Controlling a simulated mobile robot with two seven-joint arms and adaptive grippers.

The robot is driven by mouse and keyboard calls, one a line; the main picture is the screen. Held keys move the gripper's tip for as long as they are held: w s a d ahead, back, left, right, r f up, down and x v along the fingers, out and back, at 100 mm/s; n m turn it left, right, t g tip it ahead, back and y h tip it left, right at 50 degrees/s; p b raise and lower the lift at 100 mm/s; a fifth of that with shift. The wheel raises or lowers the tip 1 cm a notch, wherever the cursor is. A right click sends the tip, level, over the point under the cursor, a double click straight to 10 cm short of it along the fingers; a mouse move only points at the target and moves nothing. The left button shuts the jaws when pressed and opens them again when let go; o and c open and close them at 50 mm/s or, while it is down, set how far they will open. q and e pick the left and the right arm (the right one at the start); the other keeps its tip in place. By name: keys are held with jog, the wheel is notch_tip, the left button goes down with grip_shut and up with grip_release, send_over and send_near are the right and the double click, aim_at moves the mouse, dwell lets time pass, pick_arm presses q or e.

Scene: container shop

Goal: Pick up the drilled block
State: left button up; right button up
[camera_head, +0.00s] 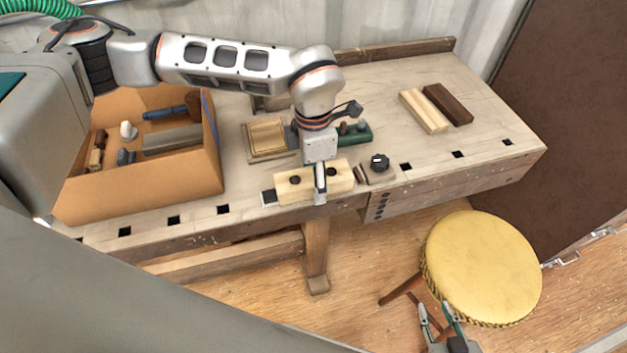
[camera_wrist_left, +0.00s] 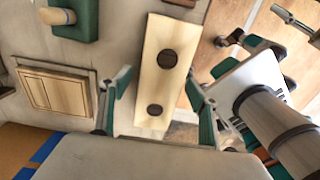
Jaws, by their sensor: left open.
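The drilled block (camera_head: 290,187) is a pale wooden bar with two dark round holes. It lies near the bench's front edge, and it also shows in the left wrist view (camera_wrist_left: 155,85). My left gripper (camera_head: 319,184) points down over the block's middle, one finger showing in front of it. In the left wrist view my left gripper (camera_wrist_left: 160,98) is open, with the block between its spread fingers and a gap visible on the left side. My right gripper (camera_head: 437,312) is open and empty, low beside the stool, away from the bench.
An open box (camera_head: 140,205) with tools stands left on the workbench (camera_head: 385,75). A framed wooden piece (camera_head: 268,138) and a green holder (camera_head: 356,134) lie behind the block. Two wood strips (camera_head: 424,111) lie further right. A yellow stool (camera_head: 482,262) stands in front.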

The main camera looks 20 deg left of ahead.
pick_arm(q)
jog(key=c, duration=1.4)
jog(key=shift+c, duration=0.2)
jog(key=shift+r, duration=0.1)
